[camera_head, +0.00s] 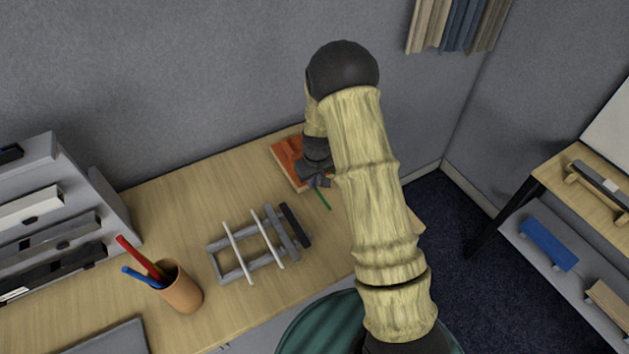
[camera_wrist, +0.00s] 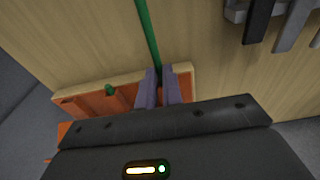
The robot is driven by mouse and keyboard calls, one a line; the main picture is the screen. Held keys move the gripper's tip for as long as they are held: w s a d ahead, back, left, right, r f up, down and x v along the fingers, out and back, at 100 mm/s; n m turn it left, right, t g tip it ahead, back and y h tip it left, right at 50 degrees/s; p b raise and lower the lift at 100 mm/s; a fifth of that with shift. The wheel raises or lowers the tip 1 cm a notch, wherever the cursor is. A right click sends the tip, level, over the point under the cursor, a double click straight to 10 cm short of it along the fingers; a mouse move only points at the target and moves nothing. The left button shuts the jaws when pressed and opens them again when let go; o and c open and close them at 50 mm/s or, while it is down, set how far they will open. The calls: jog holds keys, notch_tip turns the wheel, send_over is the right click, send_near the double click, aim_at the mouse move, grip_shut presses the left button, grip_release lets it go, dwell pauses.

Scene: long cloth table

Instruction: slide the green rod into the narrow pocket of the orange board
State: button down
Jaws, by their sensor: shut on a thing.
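My gripper (camera_head: 317,181) is shut on the green rod (camera_head: 323,200), over the near edge of the orange board (camera_head: 286,153). In the wrist view the rod (camera_wrist: 147,30) runs from between the two grey-purple fingertips (camera_wrist: 159,74) out over the bare table. The orange board (camera_wrist: 85,102) has a pale wooden edge and lies below and behind the fingers. A small green piece (camera_wrist: 109,90) shows at the board, left of the fingers. My gripper body and arm hide much of the board. I cannot tell where the pocket is or whether the rod touches the board.
A grey rack (camera_head: 222,262) with white rods and a dark bar across it stands left of and nearer than the board. A brown cup (camera_head: 181,291) holds a red and a blue stick. Grey shelves (camera_head: 60,165) stand at the left. Bare table lies left of the board.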

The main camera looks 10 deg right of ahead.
jog(key=shift+w+a, duration=0.15)
jog(key=shift+w, duration=0.35)
jog(key=c, duration=1.5)
grip_release()
jog(key=shift+w, duration=0.1)
jog(key=shift+a, duration=0.3)
jog(key=shift+d+r, duration=0.1)
jog(key=shift+d, duration=0.2)
jog(key=r+b, duration=0.1)
jog(key=r, duration=0.4)
jog(key=s+r+b, duration=0.1)
jog(key=r, duration=0.5)
jog(key=s+r+b, duration=0.1)
jog(key=r, duration=0.5)
